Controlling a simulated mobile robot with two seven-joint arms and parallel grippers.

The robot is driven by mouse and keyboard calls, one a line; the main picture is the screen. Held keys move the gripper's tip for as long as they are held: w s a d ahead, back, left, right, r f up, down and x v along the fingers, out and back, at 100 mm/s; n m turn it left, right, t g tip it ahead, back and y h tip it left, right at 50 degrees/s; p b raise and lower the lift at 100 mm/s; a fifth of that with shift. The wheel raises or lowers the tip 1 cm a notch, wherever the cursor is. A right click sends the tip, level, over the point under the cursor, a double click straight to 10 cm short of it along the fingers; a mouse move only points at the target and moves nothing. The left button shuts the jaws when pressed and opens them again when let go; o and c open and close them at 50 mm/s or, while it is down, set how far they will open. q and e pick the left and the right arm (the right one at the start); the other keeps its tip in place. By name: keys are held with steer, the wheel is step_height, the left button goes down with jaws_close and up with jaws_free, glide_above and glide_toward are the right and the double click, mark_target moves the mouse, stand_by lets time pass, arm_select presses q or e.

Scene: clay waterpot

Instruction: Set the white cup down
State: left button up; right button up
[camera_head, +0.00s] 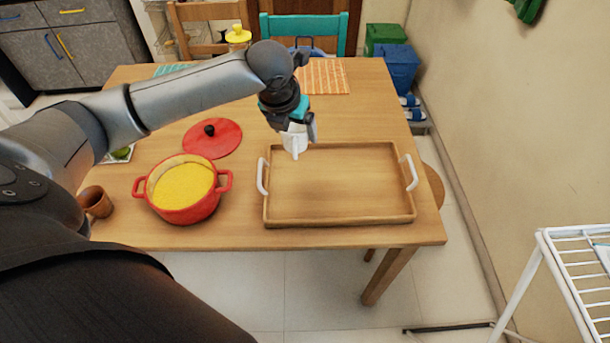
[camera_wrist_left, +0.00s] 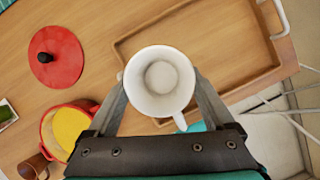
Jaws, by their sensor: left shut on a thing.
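The white cup (camera_head: 294,142) is in my left gripper (camera_head: 300,130), near the back left corner of the wooden tray (camera_head: 340,222). In the left wrist view the white cup (camera_wrist_left: 159,82) shows from above, its inside empty and its handle toward the gripper body. The fingers of my left gripper (camera_wrist_left: 160,92) are shut on it from both sides. I cannot tell whether the cup touches anything below it. The tray (camera_wrist_left: 200,22) is empty and has white handles. My right gripper is not in view.
A red pot (camera_head: 190,212) with yellow contents stands left of the tray. Its red lid (camera_head: 225,138) lies behind it. A brown cup (camera_head: 95,202) is at the left edge. An orange striped mat (camera_head: 325,76) lies at the back. Bare wood lies right of the tray.

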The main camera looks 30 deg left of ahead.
arm_select(q)
step_height(320, 180, down, 14)
steer(key=b, duration=0.3)
steer(key=shift+f+b, duration=0.2)
steer(key=shift+b, duration=0.15)
steer(key=shift+r, duration=0.1)
steer(key=o, duration=1.2)
steer(key=shift+o, duration=0.2)
steer(key=p+v, duration=0.4)
steer(key=v, duration=0.8)
